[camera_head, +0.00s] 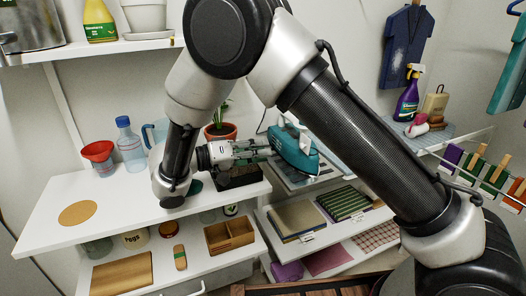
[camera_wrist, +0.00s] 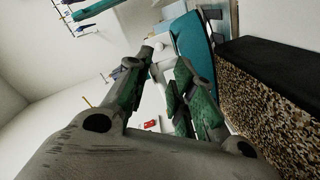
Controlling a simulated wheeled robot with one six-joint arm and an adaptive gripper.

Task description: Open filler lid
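I cannot tell for sure if that part is the filler lid. My gripper (camera_head: 268,152) reaches in from the left, with its tips close to the appliance. In the wrist view its fingers (camera_wrist: 163,62) are apart. Whether a tip touches the white part is unclear.
A potted plant (camera_head: 220,132) stands behind the wrist. A red funnel (camera_head: 98,152) and a blue bottle (camera_head: 130,150) stand at the left. The worktop's front left (camera_head: 60,225) is mostly clear.

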